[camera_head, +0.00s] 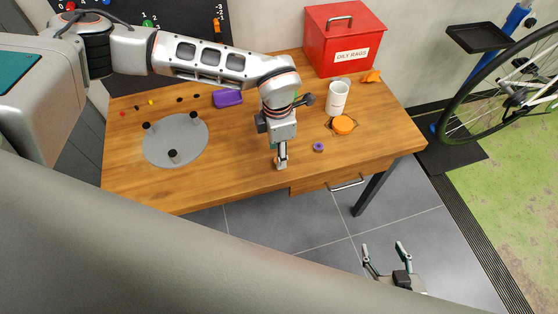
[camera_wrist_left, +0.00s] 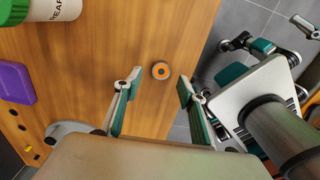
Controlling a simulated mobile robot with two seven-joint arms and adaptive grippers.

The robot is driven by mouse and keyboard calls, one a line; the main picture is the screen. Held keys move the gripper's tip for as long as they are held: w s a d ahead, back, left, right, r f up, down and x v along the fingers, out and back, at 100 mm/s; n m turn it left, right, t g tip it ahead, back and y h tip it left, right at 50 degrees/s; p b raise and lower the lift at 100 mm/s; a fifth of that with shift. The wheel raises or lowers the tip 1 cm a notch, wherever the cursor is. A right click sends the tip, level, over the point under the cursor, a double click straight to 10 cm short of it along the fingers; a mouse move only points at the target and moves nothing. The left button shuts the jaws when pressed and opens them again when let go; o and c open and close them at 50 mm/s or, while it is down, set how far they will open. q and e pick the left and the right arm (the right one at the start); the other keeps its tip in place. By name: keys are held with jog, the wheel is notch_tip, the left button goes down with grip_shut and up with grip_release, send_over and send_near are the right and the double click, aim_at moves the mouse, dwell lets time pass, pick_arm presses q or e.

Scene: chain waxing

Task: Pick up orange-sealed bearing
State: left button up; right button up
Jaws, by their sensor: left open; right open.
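The orange-sealed bearing (camera_wrist_left: 160,70) is a small round ring with an orange band and a dark centre, lying flat on the wooden table (camera_wrist_left: 175,30). In the left wrist view it sits just beyond the fingertips, between their lines, with no finger touching it. My left gripper (camera_wrist_left: 158,86) is open and empty; in the head view it points down over the table's front edge (camera_head: 281,162), and the bearing is not clearly seen there. My right gripper (camera_head: 384,248) is open and empty, low in front of the table over the floor.
A purple ring (camera_head: 319,147) lies right of my left gripper. Behind are an orange round piece (camera_head: 343,124), a white container (camera_head: 337,98) and a red OILY RAGS box (camera_head: 343,38). A grey disc with black knobs (camera_head: 175,140) and a purple block (camera_head: 228,98) are left.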

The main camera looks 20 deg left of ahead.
pick_arm(q)
notch_tip(320, 180, down, 3)
jog(key=shift+d+f, duration=0.1)
grip_shut()
